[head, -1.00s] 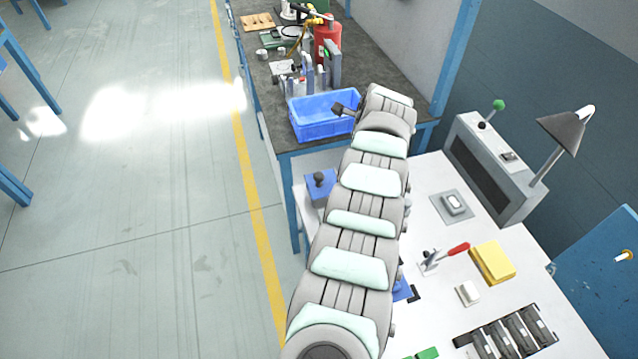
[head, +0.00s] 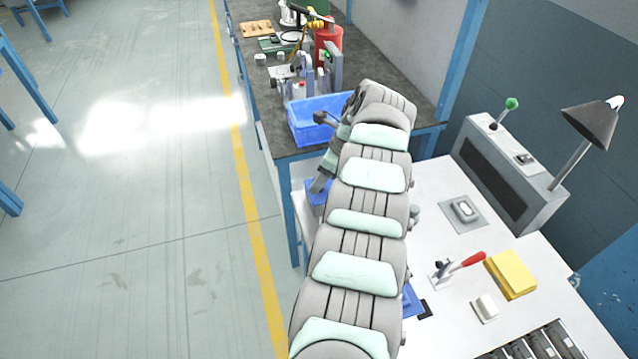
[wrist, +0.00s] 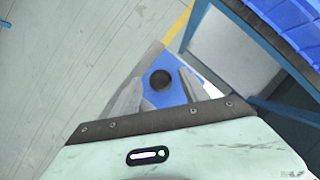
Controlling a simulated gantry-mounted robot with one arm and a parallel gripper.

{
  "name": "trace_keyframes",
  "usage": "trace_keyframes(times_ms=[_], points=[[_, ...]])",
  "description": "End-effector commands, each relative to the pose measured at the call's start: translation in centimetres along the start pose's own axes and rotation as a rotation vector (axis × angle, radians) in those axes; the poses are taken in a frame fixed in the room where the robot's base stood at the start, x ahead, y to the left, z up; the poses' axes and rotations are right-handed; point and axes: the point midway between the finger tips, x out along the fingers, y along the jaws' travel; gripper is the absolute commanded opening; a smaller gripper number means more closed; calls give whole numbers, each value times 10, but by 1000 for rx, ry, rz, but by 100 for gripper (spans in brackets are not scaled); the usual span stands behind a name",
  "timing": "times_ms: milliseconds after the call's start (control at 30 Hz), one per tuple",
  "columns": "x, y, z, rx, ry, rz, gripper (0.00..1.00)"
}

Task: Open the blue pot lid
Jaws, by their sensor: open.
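The blue pot lid (wrist: 150,97) shows in the wrist view as a blue surface with a round dark knob (wrist: 160,81). My gripper (wrist: 161,76) is open, with one finger on each side of the knob in that view. I cannot tell how far above the knob the fingertips are. In the head view the blue pot (head: 313,190) stands at the left edge of the white bench. My gripper (head: 320,184) is over it there and hides the knob and part of the lid.
A blue crate (head: 308,128) sits on the dark workbench behind the pot. On the white bench (head: 440,215) stand a red-handled clamp (head: 460,266), a yellow block (head: 511,274) and a grey control box (head: 505,180). Open floor lies to the left.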

Motion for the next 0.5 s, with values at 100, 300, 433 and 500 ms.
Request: trace_keyframes(times_ms=[100, 300, 433, 500], points=[[14, 0, -3, 1, 1, 0, 53], [20, 0, -2, 2, 0, 2, 53], [19, 0, -1, 2, 0, 1, 53], [19, 0, -1, 2, 0, 1, 53]])
